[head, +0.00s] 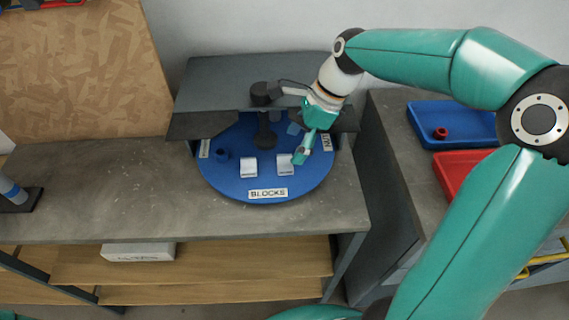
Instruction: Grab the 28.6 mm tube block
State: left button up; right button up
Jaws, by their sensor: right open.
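Two white blocks sit near the front of a blue round turntable (222,184) labelled BLOCKS: a left white block (249,167) and a right white block (284,164). Size markings are too small to read, so I cannot tell which is the 28.6 mm tube block. My right gripper (301,156) is open, pointing down just right of the right white block and partly over its edge. I cannot tell whether they touch. My left gripper is not in view.
A dark post (263,125) stands at the turntable's middle, and a grey shelf (225,80) overhangs its back. At right are a blue tray (465,113) with a red ring piece (440,133) and a red tray (450,178). The bench (110,190) left of the turntable is mostly clear.

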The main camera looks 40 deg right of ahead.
aim_at(283, 165)
jog(key=shift+x, duration=3.05)
jog(key=shift+d, duration=0.1)
jog(key=c, duration=1.2)
